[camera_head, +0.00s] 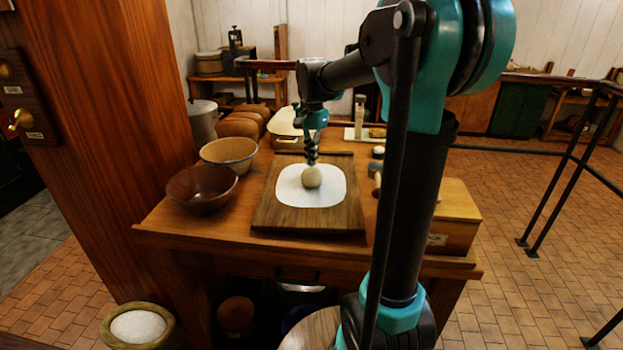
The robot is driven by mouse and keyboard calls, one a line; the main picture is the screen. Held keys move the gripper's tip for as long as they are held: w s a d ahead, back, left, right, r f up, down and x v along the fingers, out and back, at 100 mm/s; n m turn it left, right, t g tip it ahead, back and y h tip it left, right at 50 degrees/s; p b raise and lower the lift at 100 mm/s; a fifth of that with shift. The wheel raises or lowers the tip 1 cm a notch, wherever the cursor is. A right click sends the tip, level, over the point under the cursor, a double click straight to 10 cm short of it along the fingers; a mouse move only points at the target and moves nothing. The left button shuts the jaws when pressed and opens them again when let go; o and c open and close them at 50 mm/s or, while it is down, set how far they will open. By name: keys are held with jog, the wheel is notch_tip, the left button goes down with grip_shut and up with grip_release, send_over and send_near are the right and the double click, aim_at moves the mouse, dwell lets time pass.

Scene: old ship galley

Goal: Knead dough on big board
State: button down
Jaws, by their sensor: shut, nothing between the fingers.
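A round pale dough ball (312,177) sits on a white sheet or floured patch (290,190) on the big wooden board (270,215). The board lies on the wooden table. My gripper (312,160) points down directly above the dough, with its dark fingers shut. Its tips reach the top of the dough or hover just over it; I cannot tell whether they touch. Nothing shows between the fingers.
A brown bowl (203,187) and a cream bowl (229,153) stand left of the board. Bread loaves (240,126) and a lidded container (285,122) stand behind. A wooden box (457,215) is at the right edge. A wooden post (105,130) rises at left.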

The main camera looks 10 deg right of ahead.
aim_at(311, 169)
jog(key=shift+f, duration=0.35)
jog(key=shift+f, duration=0.35)
jog(key=shift+f, duration=0.15)
dwell(0.7)
jog(key=shift+r, duration=0.75)
notch_tip(311, 169, up, 6)
dwell(0.7)
